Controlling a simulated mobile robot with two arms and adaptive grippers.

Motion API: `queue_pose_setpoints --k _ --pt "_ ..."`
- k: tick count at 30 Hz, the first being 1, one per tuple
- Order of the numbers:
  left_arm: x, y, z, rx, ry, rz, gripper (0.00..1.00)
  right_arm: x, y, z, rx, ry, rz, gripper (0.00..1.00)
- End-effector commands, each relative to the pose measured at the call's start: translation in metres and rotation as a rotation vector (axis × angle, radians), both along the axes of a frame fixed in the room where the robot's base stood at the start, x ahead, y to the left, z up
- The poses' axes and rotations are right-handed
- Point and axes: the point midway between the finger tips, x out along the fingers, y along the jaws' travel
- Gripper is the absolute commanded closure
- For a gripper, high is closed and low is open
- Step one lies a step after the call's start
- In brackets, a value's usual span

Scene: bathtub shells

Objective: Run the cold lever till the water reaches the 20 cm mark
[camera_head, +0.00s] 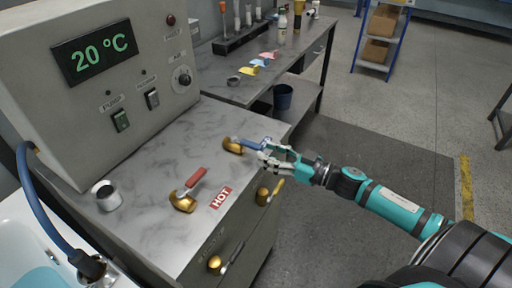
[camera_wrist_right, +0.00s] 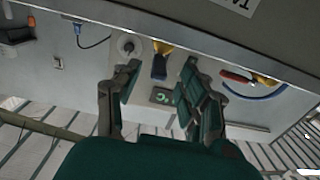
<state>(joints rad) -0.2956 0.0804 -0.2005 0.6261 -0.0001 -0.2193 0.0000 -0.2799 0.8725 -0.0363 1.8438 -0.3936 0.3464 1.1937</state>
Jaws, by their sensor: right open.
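The blue lever (camera_head: 247,144) lies on a brass valve body at the back right of the grey marbled counter (camera_head: 150,160). My right gripper (camera_head: 268,155) is at its outer end. In the right wrist view the blue lever (camera_wrist_right: 160,66) shows between the parted fingers of my right gripper (camera_wrist_right: 157,78); I cannot tell whether they touch it. The red lever (camera_head: 196,180) stands nearer on another brass body, beside a HOT label (camera_head: 221,198). Pale blue water (camera_head: 40,278) shows in the white tub (camera_head: 15,218) at lower left. No depth mark is readable. My left gripper is out of view.
A control box (camera_head: 110,85) with a green 20 °C display, switches and a knob stands behind the counter. A metal cup (camera_head: 106,195) and a blue hose (camera_head: 43,208) are at left. Brass fittings project from the counter's front. A cluttered bench (camera_head: 215,90) stands behind.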

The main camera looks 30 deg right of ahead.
Motion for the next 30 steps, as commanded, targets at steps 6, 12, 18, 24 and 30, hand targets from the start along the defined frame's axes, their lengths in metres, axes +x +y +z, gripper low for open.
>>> queue_pose_setpoints --k 6,12,18,24,30 --pt "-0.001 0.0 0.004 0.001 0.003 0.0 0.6 0.027 0.016 0.002 0.001 -0.002 -0.002 0.58" --pt "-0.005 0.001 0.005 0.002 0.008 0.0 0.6 0.037 0.023 0.001 -0.001 -0.001 0.0 0.58" --pt "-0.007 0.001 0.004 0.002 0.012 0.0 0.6 0.038 0.024 0.0 0.0 0.0 0.0 0.58" --pt "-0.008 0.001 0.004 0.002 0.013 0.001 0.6 0.038 0.024 0.0 0.0 0.0 0.0 0.71" --pt "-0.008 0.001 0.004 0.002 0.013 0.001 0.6 0.038 0.024 0.0 0.0 0.0 0.0 0.97"
